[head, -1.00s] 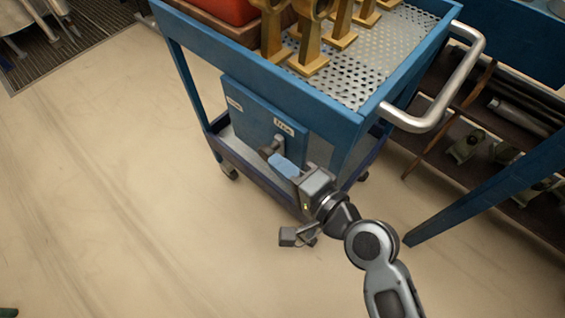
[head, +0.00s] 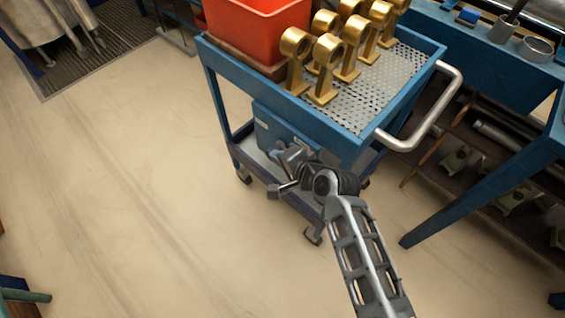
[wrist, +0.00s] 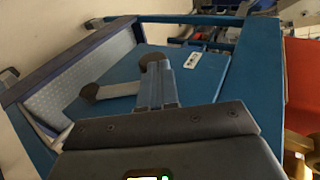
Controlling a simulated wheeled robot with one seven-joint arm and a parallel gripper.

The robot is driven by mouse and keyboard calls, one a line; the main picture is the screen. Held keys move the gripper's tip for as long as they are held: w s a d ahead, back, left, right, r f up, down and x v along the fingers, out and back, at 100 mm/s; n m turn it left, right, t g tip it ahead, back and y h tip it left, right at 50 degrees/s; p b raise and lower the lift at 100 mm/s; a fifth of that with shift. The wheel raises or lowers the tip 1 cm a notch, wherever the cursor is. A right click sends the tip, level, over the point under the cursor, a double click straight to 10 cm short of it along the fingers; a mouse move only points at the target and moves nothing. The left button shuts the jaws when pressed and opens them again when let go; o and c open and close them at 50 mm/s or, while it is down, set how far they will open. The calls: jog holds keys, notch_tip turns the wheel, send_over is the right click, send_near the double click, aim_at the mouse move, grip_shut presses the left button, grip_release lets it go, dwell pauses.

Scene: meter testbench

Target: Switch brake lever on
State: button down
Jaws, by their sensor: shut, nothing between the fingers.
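The brake lever is on a blue panel (wrist: 125,70) low on the cart's side; the panel also shows in the head view (head: 268,128). In the wrist view a grey bar (wrist: 112,90), apparently part of the lever, lies just left of my fingers. My gripper (wrist: 158,75) is shut and reaches over the panel. A dark rounded piece at the finger ends cannot be clearly told as fingertip or lever grip. In the head view my gripper (head: 280,153) is in front of the panel, and my wrist hides the lever. A white label (wrist: 192,60) is right of my fingers.
The blue cart (head: 310,98) carries a red bin (head: 245,35) and several brass stands (head: 325,70). Its metal handle (head: 440,115) sticks out to the right. A blue workbench (head: 490,180) stands on the right.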

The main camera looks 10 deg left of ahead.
aim_at(267, 152)
jog(key=shift+w+a+f, duration=0.1)
jog(key=shift+w+a, duration=0.45)
jog(key=shift+a, duration=0.15)
jog(key=shift+w+a+f+g+h+p, duration=0.3)
jog(key=shift+w+a+g+h+p, duration=0.15)
jog(key=shift+a+h, duration=0.25)
jog(key=shift+w+a+f, duration=0.1)
jog(key=shift+a+f, duration=0.05)
jog(key=shift+f, duration=0.15)
jog(key=shift+b+x, duration=0.65)
jog(key=shift+x, duration=0.6)
jog(key=shift+a, duration=0.25)
